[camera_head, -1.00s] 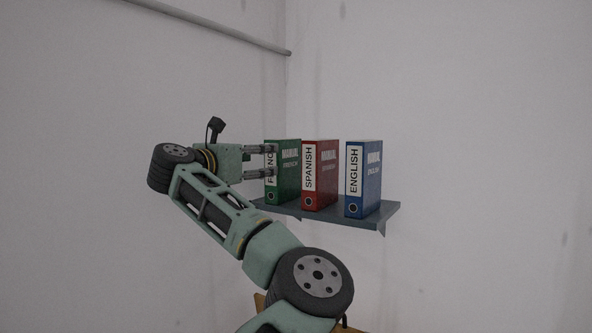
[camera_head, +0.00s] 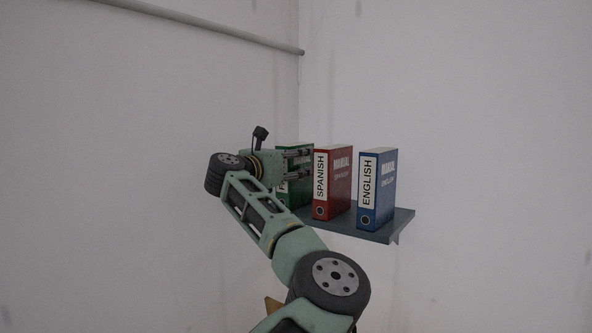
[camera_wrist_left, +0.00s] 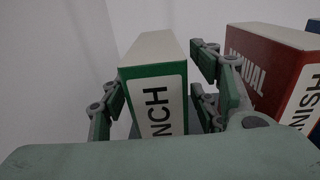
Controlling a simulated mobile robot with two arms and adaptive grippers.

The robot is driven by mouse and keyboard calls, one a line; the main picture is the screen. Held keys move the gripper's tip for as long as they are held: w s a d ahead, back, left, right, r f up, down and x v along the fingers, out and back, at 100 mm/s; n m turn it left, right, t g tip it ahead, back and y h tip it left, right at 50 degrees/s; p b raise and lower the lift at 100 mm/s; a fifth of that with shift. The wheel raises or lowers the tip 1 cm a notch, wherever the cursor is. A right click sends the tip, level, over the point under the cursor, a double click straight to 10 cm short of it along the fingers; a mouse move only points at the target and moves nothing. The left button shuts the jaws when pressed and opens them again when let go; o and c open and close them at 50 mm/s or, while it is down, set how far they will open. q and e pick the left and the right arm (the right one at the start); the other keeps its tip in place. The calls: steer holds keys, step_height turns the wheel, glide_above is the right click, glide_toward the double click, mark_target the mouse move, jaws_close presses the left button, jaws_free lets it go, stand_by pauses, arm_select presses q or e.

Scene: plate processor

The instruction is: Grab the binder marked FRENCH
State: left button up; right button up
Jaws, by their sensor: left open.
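The green FRENCH binder (camera_head: 294,197) stands upright at the left end of the shelf. My gripper and arm partly cover it in the head view. In the left wrist view the green binder (camera_wrist_left: 155,88) shows its white label, ending in "NCH", and its pale top. My left gripper (camera_head: 307,163) is open at the binder, with its fingers reaching along it. In the wrist view the left gripper (camera_wrist_left: 158,92) has fingers on both sides of the binder, with no clear grip on it. My right gripper is not in view.
The red SPANISH binder (camera_head: 333,182) stands close to the right of the green one, near my right-hand fingers in the wrist view. The blue ENGLISH binder (camera_head: 377,190) is farther right. All stand on a grey shelf (camera_head: 400,222) in a wall corner.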

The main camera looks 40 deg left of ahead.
arm_select(q)
steer(key=c, duration=1.4)
jaws_close()
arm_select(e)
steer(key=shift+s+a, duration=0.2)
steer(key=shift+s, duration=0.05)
arm_select(q)
steer(key=shift+r, duration=0.1)
